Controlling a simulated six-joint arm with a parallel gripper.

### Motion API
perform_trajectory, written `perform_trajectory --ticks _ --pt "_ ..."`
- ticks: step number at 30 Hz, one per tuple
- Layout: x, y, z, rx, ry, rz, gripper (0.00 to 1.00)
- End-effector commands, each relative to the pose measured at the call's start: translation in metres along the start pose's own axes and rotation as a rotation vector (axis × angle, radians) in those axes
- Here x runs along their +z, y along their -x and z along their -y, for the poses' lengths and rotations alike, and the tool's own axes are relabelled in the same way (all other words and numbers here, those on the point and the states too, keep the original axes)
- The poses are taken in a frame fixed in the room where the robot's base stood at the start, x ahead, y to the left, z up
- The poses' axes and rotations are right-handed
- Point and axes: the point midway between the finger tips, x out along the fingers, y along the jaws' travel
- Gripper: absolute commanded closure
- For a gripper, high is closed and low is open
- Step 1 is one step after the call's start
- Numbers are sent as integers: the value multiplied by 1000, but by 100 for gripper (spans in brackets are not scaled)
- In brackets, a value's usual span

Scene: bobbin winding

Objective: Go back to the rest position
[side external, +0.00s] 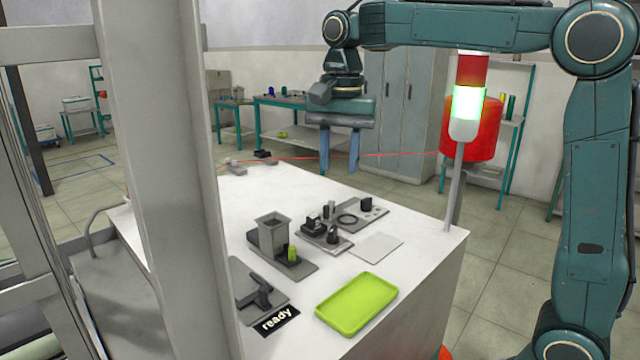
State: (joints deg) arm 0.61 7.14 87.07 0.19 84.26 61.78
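My gripper (339,150) hangs above the far part of the white table (290,187), pointing down. Its two blue fingers are spread apart with nothing between them. It is well clear of the table top and the fixtures. My teal arm reaches in from the right and across the top of the picture. No rest position is marked in view.
On the table are a grey hopper fixture (272,232) with a green bobbin-like piece (292,254), small black fixtures (325,230), a green tray (357,302) and a "ready" sign (276,320). A signal tower (466,100) stands at the right corner. A thin red line crosses behind the gripper. A grey post blocks the left.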

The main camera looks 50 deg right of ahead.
Motion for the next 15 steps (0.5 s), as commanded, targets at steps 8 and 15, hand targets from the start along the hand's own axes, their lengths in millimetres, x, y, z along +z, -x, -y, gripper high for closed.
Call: perform_trajectory --ticks 8,15 --pt "23 4 -40 -77 209 -52 67" --pt "46 -3 -83 -147 440 -125 67"
